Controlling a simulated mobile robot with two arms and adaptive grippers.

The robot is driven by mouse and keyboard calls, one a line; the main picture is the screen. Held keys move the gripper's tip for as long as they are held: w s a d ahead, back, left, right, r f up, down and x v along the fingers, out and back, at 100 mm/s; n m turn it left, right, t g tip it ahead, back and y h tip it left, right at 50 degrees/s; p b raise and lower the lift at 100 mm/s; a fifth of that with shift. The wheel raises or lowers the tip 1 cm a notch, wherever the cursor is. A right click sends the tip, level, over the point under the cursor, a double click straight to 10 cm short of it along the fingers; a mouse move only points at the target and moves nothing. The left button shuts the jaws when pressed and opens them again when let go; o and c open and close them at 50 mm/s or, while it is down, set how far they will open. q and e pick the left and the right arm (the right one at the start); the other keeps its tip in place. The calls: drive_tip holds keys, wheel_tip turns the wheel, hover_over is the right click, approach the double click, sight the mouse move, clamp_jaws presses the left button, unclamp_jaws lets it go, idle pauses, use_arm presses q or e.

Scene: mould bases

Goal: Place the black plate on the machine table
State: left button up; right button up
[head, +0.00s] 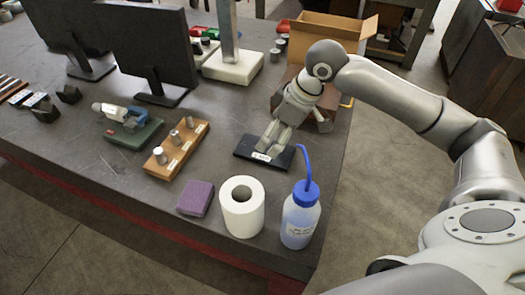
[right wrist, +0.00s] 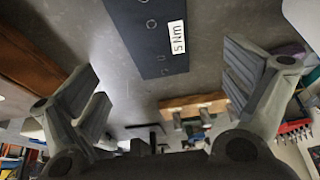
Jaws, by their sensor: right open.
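The black plate (head: 283,160) lies flat near the right part of the dark bench top, with a small white label on it. In the right wrist view the plate (right wrist: 150,40) shows at the top, its label reading "5 Nm". My right gripper (head: 271,140) points down over the plate and hides part of it in the head view. In the right wrist view its fingers (right wrist: 160,68) are wide apart with nothing gripped. I cannot tell whether the fingertips touch the plate. My left gripper is not in view. I cannot tell which surface is the machine table.
A blue-capped wash bottle (head: 301,215), a white paper roll (head: 242,207) and a purple sponge (head: 196,198) stand in front of the plate. A wooden block with metal cylinders (head: 177,150) lies left. A cardboard box (head: 325,32) and a white-based stand (head: 233,66) are behind.

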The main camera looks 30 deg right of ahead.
sight(266, 150)
drive_tip(key=shift+w+a+f, duration=0.1)
drive_tip(key=shift+w+f, duration=0.05)
drive_tip(key=shift+f, duration=0.25)
drive_tip(key=x, duration=0.3)
drive_tip(key=p+x, duration=0.1)
drive_tip(key=shift+d+f, duration=0.2)
drive_tip(key=shift+f, duration=0.3)
drive_tip(key=shift+w+f, duration=0.1)
drive_tip(key=shift+f, duration=0.2)
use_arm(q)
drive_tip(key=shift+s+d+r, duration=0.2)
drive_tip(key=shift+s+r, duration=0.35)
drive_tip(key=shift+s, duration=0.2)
use_arm(e)
drive_tip(key=shift+c, duration=0.3)
drive_tip(key=shift+r, duration=0.1)
drive_tip(key=c, duration=1.5)
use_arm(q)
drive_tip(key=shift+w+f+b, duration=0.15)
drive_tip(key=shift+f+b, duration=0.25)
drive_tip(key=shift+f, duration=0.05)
use_arm(e)
wheel_tip(266, 150, up, 10)
